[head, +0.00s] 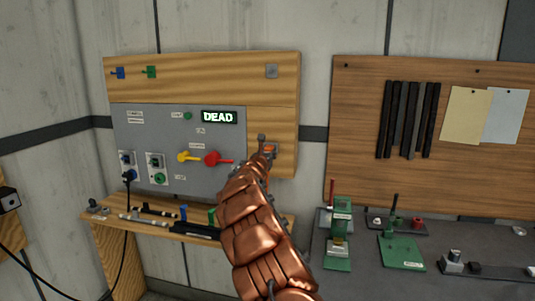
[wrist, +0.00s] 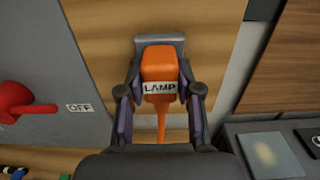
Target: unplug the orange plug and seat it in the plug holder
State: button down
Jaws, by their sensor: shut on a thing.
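The orange plug (wrist: 160,64), marked LAMP, is between the two fingers of my gripper (wrist: 161,92) in the wrist view. My gripper is shut on it. The plug's top end is at a grey block (wrist: 160,40) on the wooden board; whether it is seated there or only in front of it is hard to tell. Its orange cord hangs straight down. In the head view, a bit of the orange plug (head: 271,148) shows at my gripper (head: 267,150), right of the grey panel. My arm hides much of that area.
The grey panel (head: 150,120) carries a lit DEAD display (head: 219,117), a yellow lever (head: 187,157) and a red lever (head: 218,159). A narrow wooden shelf (head: 175,232) with tools lies below. A pegboard-like wooden board (head: 460,150) and a cluttered grey bench (head: 370,270) are to the right.

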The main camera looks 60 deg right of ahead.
jog(key=c, duration=0.7)
grip_release()
jog(key=shift+v, duration=5.95)
jog(key=shift+r, duration=0.15)
